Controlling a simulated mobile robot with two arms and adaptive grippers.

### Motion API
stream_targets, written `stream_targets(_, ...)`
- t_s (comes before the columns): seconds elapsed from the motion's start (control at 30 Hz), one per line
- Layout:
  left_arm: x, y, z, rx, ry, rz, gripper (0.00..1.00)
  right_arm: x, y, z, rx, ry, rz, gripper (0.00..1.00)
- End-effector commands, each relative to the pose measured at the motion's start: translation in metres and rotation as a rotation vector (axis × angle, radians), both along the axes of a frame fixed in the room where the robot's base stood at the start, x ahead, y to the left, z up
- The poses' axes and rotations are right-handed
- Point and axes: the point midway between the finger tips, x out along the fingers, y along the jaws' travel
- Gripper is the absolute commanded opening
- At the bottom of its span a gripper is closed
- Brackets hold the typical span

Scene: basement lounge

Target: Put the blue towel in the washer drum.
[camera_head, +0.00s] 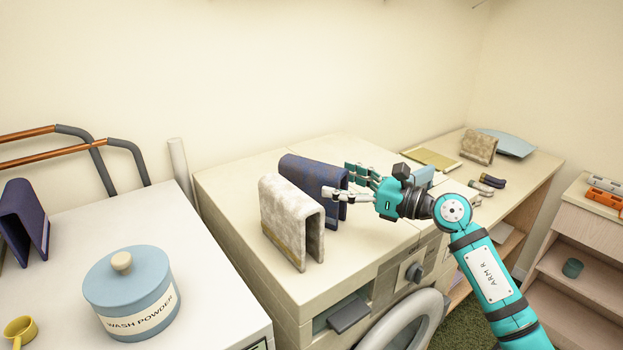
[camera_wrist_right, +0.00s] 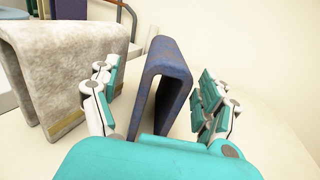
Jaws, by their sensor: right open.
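The blue towel (camera_head: 312,174) is folded and stands on edge like a tent on top of the washer (camera_head: 235,185), just behind a pale grey towel (camera_head: 291,215). My right gripper (camera_head: 346,182) is open at the towel's right end. In the right wrist view the blue towel (camera_wrist_right: 163,80) stands between the spread fingers of my right gripper (camera_wrist_right: 154,88), with gaps showing on both sides. The washer's round door (camera_head: 408,318) is partly visible low on its front. The drum opening is hidden. My left gripper is not in view.
At left, a white top holds a wash powder tub (camera_head: 131,294), a yellow scoop (camera_head: 20,329) and another dark blue folded towel (camera_head: 22,220). At right, a wooden counter (camera_head: 525,178) bears a brown towel (camera_head: 479,147) and a light blue item (camera_head: 509,143). The washer's back left top is clear.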

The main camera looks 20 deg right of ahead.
Motion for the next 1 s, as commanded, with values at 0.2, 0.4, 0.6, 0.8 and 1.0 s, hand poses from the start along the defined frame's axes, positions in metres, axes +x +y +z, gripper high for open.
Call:
stream_targets(0.2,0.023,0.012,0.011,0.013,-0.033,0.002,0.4,0.012,0.009,0.003,0.002,0.001,0.0,0.79)
stream_targets(0.4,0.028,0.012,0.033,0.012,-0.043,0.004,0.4,0.038,0.024,0.01,0.004,0.001,0.002,0.79)
stream_targets(0.6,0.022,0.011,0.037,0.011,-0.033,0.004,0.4,0.05,0.036,0.005,0.001,0.001,0.0,0.79)
stream_targets(0.8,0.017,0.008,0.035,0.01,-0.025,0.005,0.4,0.05,0.036,0.004,-0.001,0.001,0.0,0.79)
stream_targets(1.0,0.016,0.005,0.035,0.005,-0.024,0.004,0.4,0.05,0.035,0.004,-0.001,0.001,0.0,0.54)
